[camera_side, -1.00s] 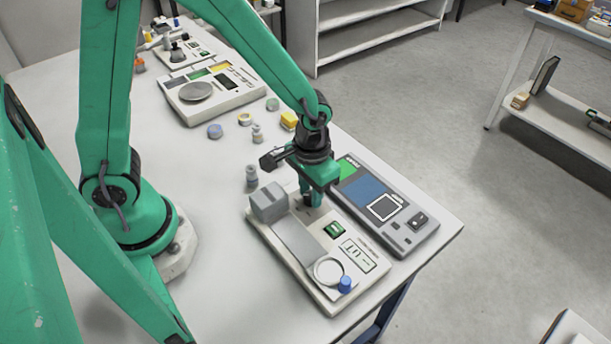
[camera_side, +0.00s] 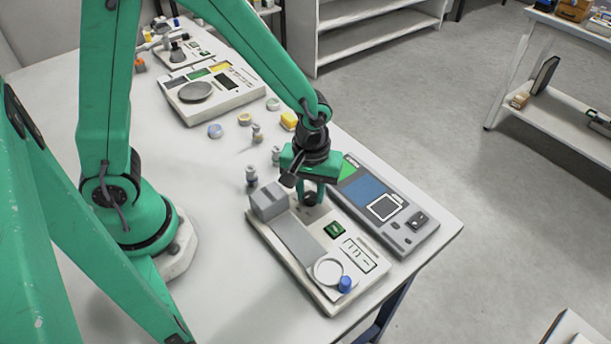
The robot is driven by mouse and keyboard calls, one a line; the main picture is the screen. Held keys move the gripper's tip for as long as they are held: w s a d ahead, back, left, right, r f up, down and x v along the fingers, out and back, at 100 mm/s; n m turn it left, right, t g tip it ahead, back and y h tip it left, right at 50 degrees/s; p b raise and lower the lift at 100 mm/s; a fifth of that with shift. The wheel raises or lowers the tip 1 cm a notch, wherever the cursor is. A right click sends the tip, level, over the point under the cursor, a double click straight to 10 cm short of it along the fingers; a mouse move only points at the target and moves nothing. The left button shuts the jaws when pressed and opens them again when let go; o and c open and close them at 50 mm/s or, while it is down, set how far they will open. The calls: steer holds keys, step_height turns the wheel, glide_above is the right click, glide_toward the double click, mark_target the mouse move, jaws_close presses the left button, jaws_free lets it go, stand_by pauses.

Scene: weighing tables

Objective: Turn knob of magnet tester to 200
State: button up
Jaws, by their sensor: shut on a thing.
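The device under my gripper, which I take to be the magnet tester (camera_side: 290,240), is a cream panel near the table's front right. My gripper (camera_side: 312,200) points down at the panel's back edge, shut on a dark round knob (camera_side: 310,199). The fingers partly hide the knob. The markings on the panel are too small to read, so the knob's setting cannot be told.
A grey device with a blue screen (camera_side: 366,190) stands close on the right. A scale with a round grey pan (camera_side: 196,92) stands farther back. The table's front left is bare.

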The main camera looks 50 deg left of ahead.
mark_target(309, 193)
stand_by(0.4)
steer(key=o, duration=1)
steer(key=shift+r, duration=3.95)
steer(key=s+a+r+m+t, duration=0.2)
steer(key=s+a+r, duration=0.1)
steer(key=r, duration=0.1)
steer(key=s+a+r+m+t, duration=0.1)
steer(key=s+a+r+m, duration=0.2)
steer(key=a+r, duration=0.1)
steer(key=s+a+r+m+t, duration=0.2)
steer(key=s+a+r, duration=0.1)
steer(key=a+r, duration=0.1)
steer(key=shift+r+m+t, duration=0.3)
steer(key=shift+r, duration=0.55)
